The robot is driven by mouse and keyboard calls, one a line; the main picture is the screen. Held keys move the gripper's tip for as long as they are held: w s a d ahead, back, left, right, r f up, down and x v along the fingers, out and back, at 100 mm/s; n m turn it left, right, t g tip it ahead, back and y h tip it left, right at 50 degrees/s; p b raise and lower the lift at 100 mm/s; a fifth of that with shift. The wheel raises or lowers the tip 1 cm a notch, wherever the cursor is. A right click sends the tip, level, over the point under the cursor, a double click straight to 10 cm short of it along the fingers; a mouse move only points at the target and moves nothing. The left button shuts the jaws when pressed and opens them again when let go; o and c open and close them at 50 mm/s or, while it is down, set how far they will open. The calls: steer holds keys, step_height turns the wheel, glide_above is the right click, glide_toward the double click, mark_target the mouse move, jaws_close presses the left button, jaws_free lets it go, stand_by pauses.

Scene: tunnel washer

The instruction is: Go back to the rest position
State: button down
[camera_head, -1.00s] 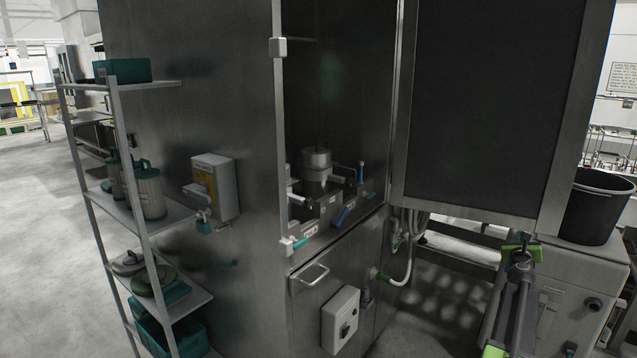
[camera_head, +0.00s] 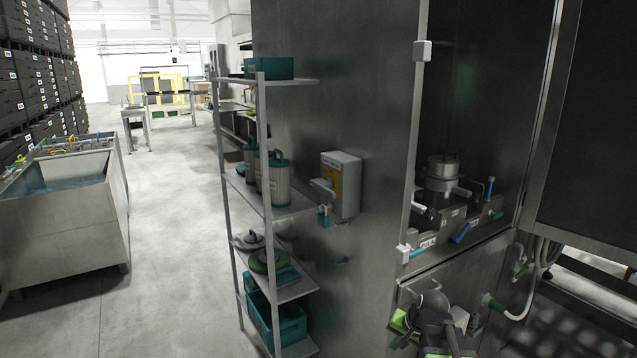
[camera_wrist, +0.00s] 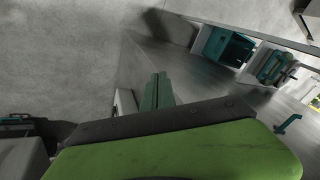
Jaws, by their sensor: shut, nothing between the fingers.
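My gripper (camera_wrist: 159,82) shows in the wrist view as two narrow green fingers lying together, with nothing between them. A broad green part of my own arm fills the lower part of that view. In the head view my folded arm, dark with green parts, stands at the bottom right, in front of the steel washer cabinet (camera_head: 350,90). I cannot make out the fingertips there, nor tell the gap between my arm and the cabinet.
A shelf rack (camera_head: 295,205) with teal bins and canisters stands left of the cabinet. A grey switch box (camera_head: 347,175) sticks out from the cabinet wall. A steel water tank (camera_head: 75,205) is at far left. Open floor (camera_head: 170,200) lies between tank and rack.

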steer(key=s+a+f+n+g+h, duration=0.25)
steer(key=s+a+n, duration=0.3)
steer(key=s, duration=0.35)
steer(key=s+r+g+p, duration=0.2)
steer(key=s+r+p, duration=0.1)
steer(key=r+p, duration=0.2)
steer(key=shift+a+r, duration=0.35)
steer(key=shift+a, duration=0.05)
